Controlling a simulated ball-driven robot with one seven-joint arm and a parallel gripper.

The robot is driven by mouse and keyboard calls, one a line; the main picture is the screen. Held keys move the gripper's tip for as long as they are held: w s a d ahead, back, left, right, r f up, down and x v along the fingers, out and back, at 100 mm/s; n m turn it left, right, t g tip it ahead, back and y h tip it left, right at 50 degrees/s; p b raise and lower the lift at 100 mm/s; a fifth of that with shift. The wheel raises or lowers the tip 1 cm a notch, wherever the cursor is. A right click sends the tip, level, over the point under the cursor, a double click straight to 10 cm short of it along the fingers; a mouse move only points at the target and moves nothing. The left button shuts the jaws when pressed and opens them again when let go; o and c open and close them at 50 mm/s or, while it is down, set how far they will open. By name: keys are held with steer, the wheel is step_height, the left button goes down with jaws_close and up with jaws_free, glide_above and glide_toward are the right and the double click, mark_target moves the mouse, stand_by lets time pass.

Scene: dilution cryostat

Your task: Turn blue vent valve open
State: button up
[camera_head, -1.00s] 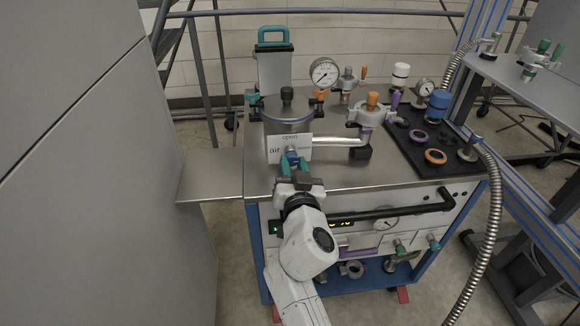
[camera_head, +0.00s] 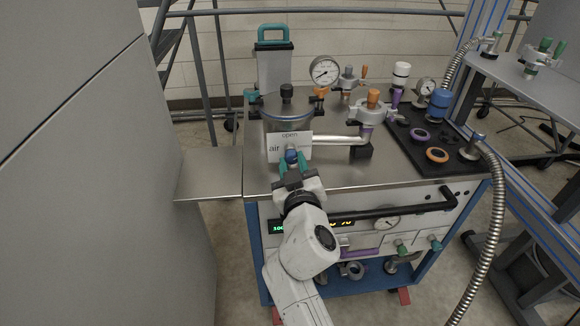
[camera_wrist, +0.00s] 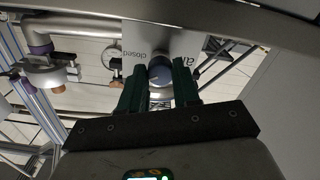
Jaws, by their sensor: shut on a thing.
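A pressure gauge (camera_head: 325,70) and an orange-knobbed valve (camera_head: 373,97) stand behind and to the right. A steel pipe (camera_head: 335,141) runs right from the vessel. A black mat (camera_head: 432,140) with rings lies at the right. A black handle bar (camera_head: 400,209) runs along the cart front.

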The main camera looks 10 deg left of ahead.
steer(key=n, duration=0.5)
steer(key=shift+s+a+n, duration=0.1)
steer(key=shift+a+n, duration=0.15)
steer(key=shift+n, duration=0.05)
steer(key=n, duration=0.4)
steer(key=shift+p, duration=0.4)
steer(key=shift+s+a+n, duration=0.1)
steer(key=shift+n, duration=1)
steer(key=o, duration=0.8)
steer(key=shift+a, duration=0.2)
steer(key=shift+o, duration=1.3)
steer(key=shift+d, duration=0.3)
steer(key=p+v, duration=0.2)
steer(key=v, duration=0.8)
steer(key=shift+s, duration=0.25)
